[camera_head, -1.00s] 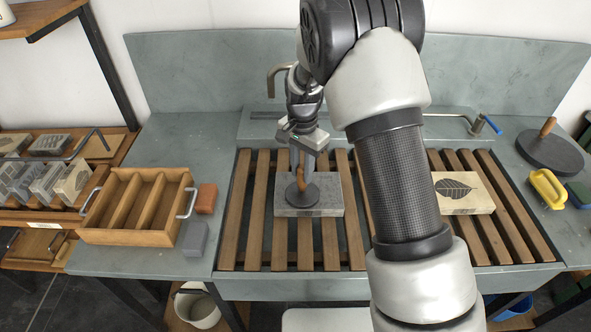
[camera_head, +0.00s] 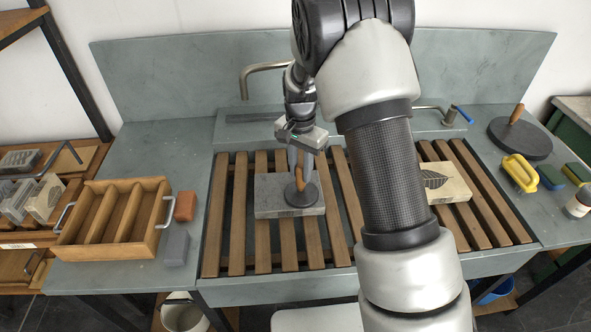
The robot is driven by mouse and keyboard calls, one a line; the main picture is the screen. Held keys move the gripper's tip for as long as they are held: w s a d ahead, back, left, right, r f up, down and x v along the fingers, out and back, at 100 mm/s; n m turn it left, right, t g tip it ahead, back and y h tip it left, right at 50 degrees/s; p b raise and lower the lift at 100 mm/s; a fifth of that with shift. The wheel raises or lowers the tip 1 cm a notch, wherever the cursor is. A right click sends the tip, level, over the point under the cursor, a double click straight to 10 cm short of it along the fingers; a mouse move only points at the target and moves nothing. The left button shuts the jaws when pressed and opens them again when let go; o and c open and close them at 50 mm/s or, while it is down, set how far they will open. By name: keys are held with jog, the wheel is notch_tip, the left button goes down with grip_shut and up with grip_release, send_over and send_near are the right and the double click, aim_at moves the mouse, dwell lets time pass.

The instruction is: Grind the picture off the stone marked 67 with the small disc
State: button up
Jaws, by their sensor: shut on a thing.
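A grey stone (camera_head: 270,199) lies flat on the wooden slats of the sink. A number on its front edge is too small to read. A small dark disc (camera_head: 311,196) with an upright wooden handle (camera_head: 299,184) rests on the right part of its top. My gripper (camera_head: 301,166) reaches down from above and is shut on the disc's handle. A second, cream stone with a dark leaf picture (camera_head: 440,181) lies on the slats to the right, partly behind my arm. Any picture on the grey stone's top cannot be made out.
A larger dark disc with a handle (camera_head: 519,139) stands on the right counter, near a yellow-handled brush (camera_head: 519,172). A divided wooden tray (camera_head: 67,248), a red block (camera_head: 185,206) and a grey block (camera_head: 175,248) are on the left. A bent tap (camera_head: 262,69) rises behind the slats.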

jog(key=shift+w+d+r, duration=0.1)
jog(key=shift+d+r, duration=0.05)
jog(key=shift+d, duration=0.7)
jog(key=shift+d+r, duration=0.1)
jog(key=shift+d, duration=0.7)
jog(key=shift+d+f, duration=0.15)
jog(key=shift+d, duration=1.5)
notch_tip(320, 180, up, 6)
jog(key=p, duration=0.3)
jog(key=shift+p, duration=0.3)
jog(key=shift+r+p, duration=1)
jog(key=shift+r, duration=0.5)
